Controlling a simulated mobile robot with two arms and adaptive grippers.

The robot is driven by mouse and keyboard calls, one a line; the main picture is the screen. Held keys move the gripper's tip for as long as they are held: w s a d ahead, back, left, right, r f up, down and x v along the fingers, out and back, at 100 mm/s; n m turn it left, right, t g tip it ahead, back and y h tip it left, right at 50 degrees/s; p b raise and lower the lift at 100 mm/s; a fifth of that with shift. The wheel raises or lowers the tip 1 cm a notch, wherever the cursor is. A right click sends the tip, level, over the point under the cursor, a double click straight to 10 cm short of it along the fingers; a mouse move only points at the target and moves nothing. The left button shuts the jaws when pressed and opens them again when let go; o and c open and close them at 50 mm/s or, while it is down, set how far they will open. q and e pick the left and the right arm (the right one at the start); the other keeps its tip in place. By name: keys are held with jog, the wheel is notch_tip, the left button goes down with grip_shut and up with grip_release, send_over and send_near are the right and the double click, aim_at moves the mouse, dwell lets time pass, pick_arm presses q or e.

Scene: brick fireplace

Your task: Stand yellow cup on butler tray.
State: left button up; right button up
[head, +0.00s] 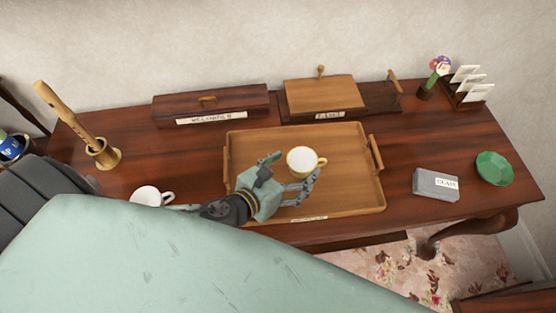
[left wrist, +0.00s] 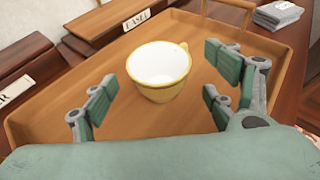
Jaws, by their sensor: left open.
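The yellow cup (head: 302,161) is white inside with a yellow outside and handle. It stands upright on the wooden butler tray (head: 350,190), near its middle. In the left wrist view the cup (left wrist: 158,75) sits on the tray floor (left wrist: 110,118) between the spread fingers. My left gripper (head: 291,176) is open around the near side of the cup, and the fingers look apart from it. It also shows in the left wrist view (left wrist: 160,90). My right gripper is not in view.
A white cup (head: 148,195) stands left of the tray. Behind the tray are a dark box (head: 211,104) and a wooden box (head: 322,96). A holder with a wooden flute (head: 66,111) is at the left.

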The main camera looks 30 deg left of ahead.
pick_arm(q)
jog(key=v, duration=0.6)
jog(key=shift+s+b, duration=0.2)
jog(key=shift+b, duration=0.15)
jog(key=shift+s+a+r, duration=0.15)
jog(key=shift+s+r, duration=0.2)
jog(key=shift+s, duration=0.05)
